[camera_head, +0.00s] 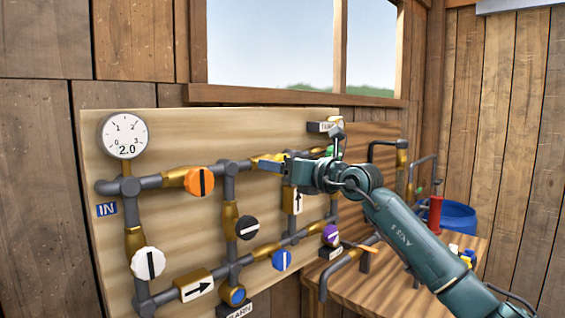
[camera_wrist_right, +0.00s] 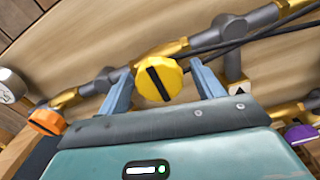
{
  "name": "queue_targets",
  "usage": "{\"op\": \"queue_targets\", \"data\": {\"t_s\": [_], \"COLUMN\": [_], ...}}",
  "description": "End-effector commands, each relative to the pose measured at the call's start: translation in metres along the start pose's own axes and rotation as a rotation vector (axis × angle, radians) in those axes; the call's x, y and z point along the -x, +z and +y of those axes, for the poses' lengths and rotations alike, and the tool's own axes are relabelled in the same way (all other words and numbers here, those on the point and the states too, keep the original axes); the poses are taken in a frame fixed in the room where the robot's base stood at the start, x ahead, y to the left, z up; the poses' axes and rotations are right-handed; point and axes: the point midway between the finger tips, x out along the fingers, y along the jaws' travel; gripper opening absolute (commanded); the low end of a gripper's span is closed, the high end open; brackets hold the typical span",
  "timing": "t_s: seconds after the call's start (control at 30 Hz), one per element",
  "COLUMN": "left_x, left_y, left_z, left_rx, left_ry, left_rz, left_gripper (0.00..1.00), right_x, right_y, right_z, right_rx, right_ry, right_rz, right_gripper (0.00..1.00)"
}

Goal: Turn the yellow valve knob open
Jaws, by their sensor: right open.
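The yellow valve knob (camera_wrist_right: 158,81) is round with a black bar across its face. In the right wrist view it sits between the two blue fingers of my right gripper (camera_wrist_right: 161,74), with a visible space to each finger. The bar runs diagonally there. In the head view my right gripper (camera_head: 268,164) reaches the upper pipe from the right, open. Only a sliver of the yellow knob (camera_head: 271,157) shows behind it, so its bar is hidden there. My left gripper is not in view.
The pipe board (camera_head: 200,128) carries an orange knob (camera_head: 200,181), white knob (camera_head: 147,263), black knob (camera_head: 247,227), blue knob (camera_head: 282,260) and purple knob (camera_head: 330,235). A gauge (camera_head: 124,136) reads 2.0. A wooden bench (camera_head: 390,275) with a blue tub (camera_head: 459,215) stands right.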

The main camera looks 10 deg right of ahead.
Motion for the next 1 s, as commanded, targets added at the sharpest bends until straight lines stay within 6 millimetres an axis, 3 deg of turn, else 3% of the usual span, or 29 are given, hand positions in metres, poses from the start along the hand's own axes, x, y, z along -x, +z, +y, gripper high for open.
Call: {"op": "queue_targets", "data": {"t_s": [0.23, 0.8, 1.0], "left_x": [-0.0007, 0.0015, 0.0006], "left_y": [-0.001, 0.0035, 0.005], "left_z": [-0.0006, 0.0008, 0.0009], "left_rx": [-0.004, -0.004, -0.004], "left_ry": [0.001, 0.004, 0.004], "left_rz": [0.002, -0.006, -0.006], "left_gripper": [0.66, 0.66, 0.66], "right_x": [-0.001, -0.0007, -0.0006], "right_y": [-0.0002, -0.0004, -0.0009], "right_z": [0.0001, 0.0, -0.0002], "right_rx": [0.0, -0.001, 0.014], "right_ry": [0.0, 0.0, 0.0], "right_rz": [0.0, 0.0, 0.0], "right_gripper": [0.66, 0.22, 0.22]}}
